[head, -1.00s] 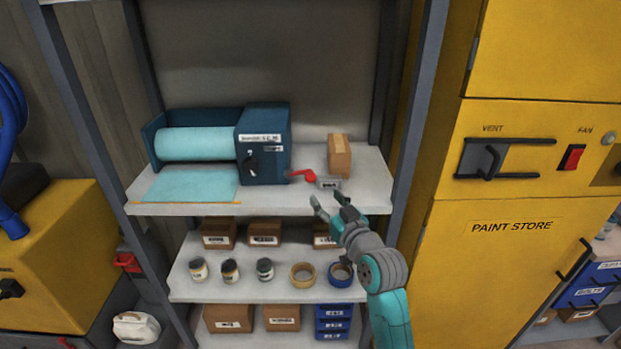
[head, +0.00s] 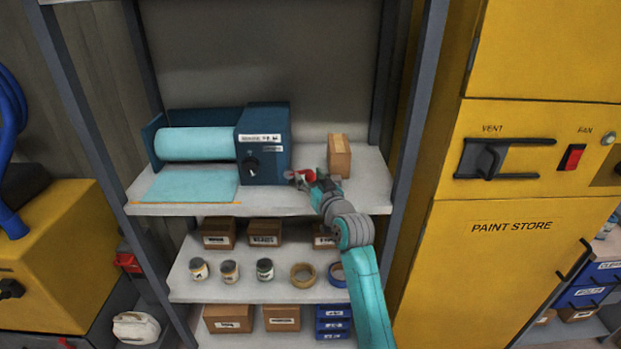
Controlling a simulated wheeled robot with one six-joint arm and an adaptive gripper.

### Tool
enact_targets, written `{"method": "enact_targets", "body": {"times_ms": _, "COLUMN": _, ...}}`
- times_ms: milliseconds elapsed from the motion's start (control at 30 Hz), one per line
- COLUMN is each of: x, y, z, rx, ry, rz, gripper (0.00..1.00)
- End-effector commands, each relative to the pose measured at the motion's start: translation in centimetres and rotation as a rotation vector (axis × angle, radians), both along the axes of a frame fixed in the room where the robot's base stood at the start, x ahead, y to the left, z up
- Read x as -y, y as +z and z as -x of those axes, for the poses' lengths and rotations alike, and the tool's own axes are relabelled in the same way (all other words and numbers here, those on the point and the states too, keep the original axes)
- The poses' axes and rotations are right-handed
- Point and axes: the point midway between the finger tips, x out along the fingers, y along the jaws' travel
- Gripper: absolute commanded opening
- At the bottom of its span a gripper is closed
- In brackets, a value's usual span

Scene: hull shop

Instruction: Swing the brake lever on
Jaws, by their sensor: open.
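The red brake lever (head: 308,174) is on the upper shelf, just right of the dark blue roller machine (head: 265,170). The machine carries a light teal roll (head: 195,143) on its left and a dark knob on its front. My gripper (head: 301,178) is open at the lever, with its fingers around or just in front of the red part. I cannot tell whether they touch it. My gripper and wrist hide the lever's lower part and the small grey labelled base.
A cardboard box (head: 339,156) stands close behind and right of my gripper. Shelf uprights (head: 404,120) flank the bay. Jars, tape rolls and boxes fill the lower shelves (head: 225,292). A yellow paint store cabinet (head: 520,260) stands at right.

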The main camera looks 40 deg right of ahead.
Motion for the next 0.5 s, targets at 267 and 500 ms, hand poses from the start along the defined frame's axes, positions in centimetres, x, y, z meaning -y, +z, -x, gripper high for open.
{"method": "enact_targets", "body": {"times_ms": 267, "x": -0.01, "y": -0.01, "z": 0.01, "rx": 0.0, "ry": 0.0, "rz": 0.0, "gripper": 0.33}}
{"method": "enact_targets", "body": {"times_ms": 500, "x": -0.09, "y": -0.02, "z": -0.01, "rx": 0.0, "ry": 0.002, "rz": 0.0, "gripper": 0.0}}
